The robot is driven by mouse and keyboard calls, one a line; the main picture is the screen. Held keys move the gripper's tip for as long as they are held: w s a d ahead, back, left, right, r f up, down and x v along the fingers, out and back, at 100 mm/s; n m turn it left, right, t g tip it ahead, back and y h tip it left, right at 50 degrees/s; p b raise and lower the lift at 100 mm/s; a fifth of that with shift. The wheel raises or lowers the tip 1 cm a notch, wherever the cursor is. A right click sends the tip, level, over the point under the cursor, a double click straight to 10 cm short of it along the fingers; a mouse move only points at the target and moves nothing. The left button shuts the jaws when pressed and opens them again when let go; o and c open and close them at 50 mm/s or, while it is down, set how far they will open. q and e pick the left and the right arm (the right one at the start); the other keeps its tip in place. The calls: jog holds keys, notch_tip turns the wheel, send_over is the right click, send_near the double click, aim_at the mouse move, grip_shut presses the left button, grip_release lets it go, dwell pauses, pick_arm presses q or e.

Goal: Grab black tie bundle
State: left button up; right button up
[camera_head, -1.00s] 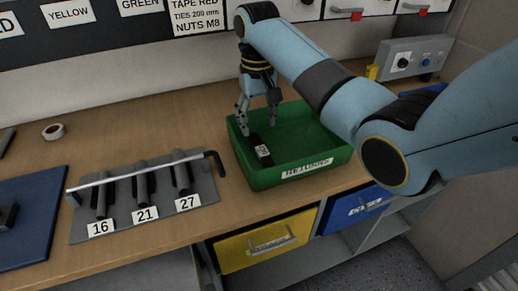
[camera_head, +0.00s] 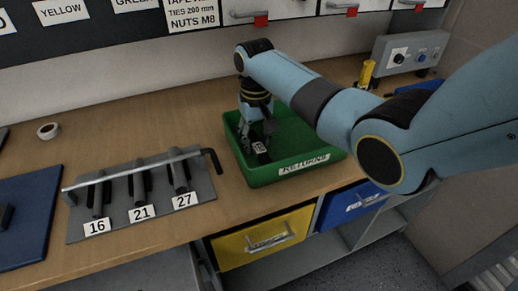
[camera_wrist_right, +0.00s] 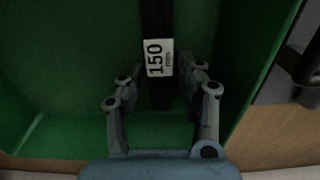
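The black tie bundle (camera_head: 260,156) lies in the green returns tray (camera_head: 318,172), near its left side. In the right wrist view the bundle (camera_wrist_right: 160,95) is a dark strip with a white "150 mm" label. My right gripper (camera_head: 258,140) is down inside the tray at the bundle. In the right wrist view its two fingers (camera_wrist_right: 160,85) are apart, one on each side of the bundle, with small gaps visible. The far end of the bundle runs out of the wrist view. My left gripper is not in view.
A grey rack (camera_head: 140,215) with wrenches marked 16, 21 and 27 and a long bar across it stands left of the tray. A tape roll (camera_head: 48,131) and a blue mat (camera_head: 30,225) are further left. A grey control box (camera_head: 408,58) stands at the back right.

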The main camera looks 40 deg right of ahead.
grip_shut()
